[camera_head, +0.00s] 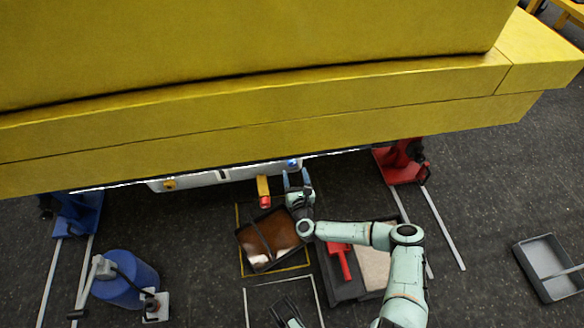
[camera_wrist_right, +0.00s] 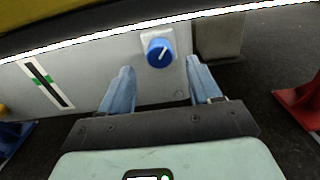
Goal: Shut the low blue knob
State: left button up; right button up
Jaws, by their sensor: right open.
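The low blue knob (camera_wrist_right: 160,52) sits on a white square plate on a pale grey panel in the right wrist view. Its white pointer line slants up to the right. In the head view the knob (camera_head: 292,163) is a small blue spot under the yellow boom. My right gripper (camera_wrist_right: 160,66) is open, with its two blue fingers spread below and either side of the knob; the knob appears apart from both. It also shows in the head view (camera_head: 297,178). A dark part at the bottom edge seems to be my left gripper (camera_head: 285,308); its fingers are unclear.
The yellow boom (camera_head: 250,110) overhangs the panel. A red stand (camera_head: 402,163) and a blue stand (camera_head: 77,213) flank it. A brown-filled tray (camera_head: 244,255), a red-handled tool (camera_head: 341,260) and a blue cylinder (camera_head: 125,279) are on the floor. A gauge strip (camera_wrist_right: 47,83) is on the panel.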

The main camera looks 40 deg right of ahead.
aim_at(293, 165)
pick_arm(q)
jog(key=shift+w+a+f+t+b, duration=0.15)
jog(key=shift+w+a+f+b, duration=0.15)
jog(key=shift+w, duration=0.2)
jog(key=shift+w+a+f+t+b, duration=0.2)
jog(key=shift+w+f, duration=0.1)
jog(key=shift+w, duration=0.15)
pick_arm(e)
jog(key=shift+x, duration=2.35)
jog(key=c, duration=1)
jog(key=shift+c, duration=0.2)
